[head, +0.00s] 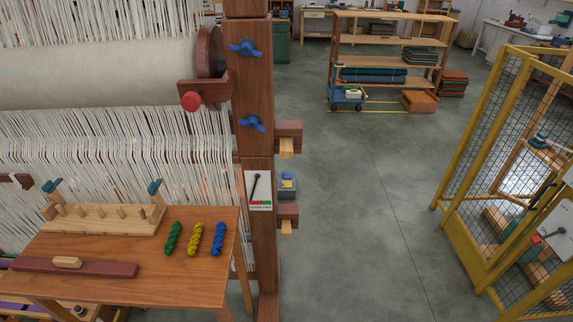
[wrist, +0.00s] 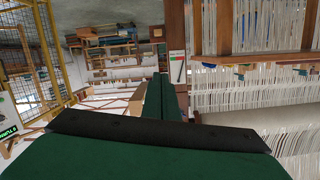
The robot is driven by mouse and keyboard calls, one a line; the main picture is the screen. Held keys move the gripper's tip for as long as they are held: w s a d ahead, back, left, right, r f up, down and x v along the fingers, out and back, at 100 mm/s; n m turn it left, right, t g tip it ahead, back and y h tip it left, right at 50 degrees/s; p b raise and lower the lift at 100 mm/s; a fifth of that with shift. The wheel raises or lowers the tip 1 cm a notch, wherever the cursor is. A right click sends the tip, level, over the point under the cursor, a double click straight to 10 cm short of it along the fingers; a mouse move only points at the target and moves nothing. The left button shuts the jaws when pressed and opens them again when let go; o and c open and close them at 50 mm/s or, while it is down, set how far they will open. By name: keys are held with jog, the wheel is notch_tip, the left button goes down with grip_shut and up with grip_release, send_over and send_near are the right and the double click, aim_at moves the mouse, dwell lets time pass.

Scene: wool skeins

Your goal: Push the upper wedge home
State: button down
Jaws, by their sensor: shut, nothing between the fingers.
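The upper wedge (head: 286,146) is a pale wooden piece sticking out below a dark red-brown block (head: 288,129) on the right side of the loom's post (head: 254,100). A similar lower wedge (head: 287,227) shows under another block (head: 287,211) further down. My gripper (wrist: 160,90) shows in the wrist view as dark green fingers, shut and empty. It is not in the head view. The wrist view looks past the fingers to a wooden post and white threads. I cannot make out the upper wedge there for certain, nor any contact with it.
A wooden table (head: 150,285) with green, yellow and blue skeins stands in front of the loom. A yellow mesh cage (head: 475,170) is at the right. A shelf rack (head: 385,55) stands at the back. The floor between post and cage is clear.

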jog(key=w+r+m, duration=0.2)
jog(key=w+m, duration=0.2)
jog(key=w, duration=0.8)
jog(key=w+r+m+t, duration=0.2)
jog(key=w+r+m, duration=0.9)
jog(key=w+r, duration=1)
jog(key=shift+w+d+r, duration=0.15)
jog(key=shift+w+d, duration=0.05)
jog(key=shift+w, duration=0.8)
